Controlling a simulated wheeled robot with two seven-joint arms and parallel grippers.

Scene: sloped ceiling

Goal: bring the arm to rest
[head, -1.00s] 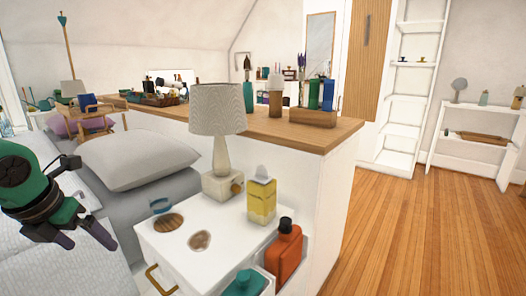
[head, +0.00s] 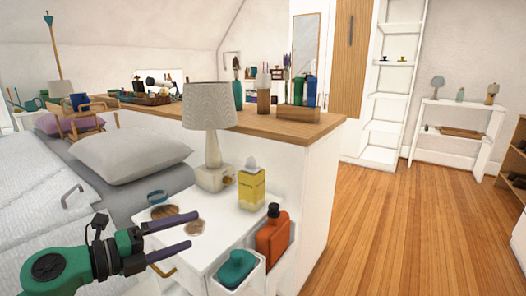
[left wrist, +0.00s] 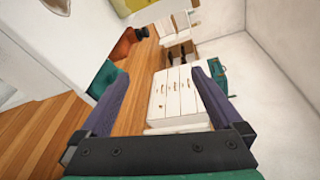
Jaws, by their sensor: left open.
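My left gripper (head: 186,236) is green and black with two dark purple fingers. It shows at the lower left of the head view, reaching right in front of the white nightstand (head: 219,236). Its fingers are apart with nothing between them. In the left wrist view the two fingers (left wrist: 158,90) are spread, with floor and white furniture beyond. My right gripper is not in view.
Wooden floor (head: 400,225) is clear at right.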

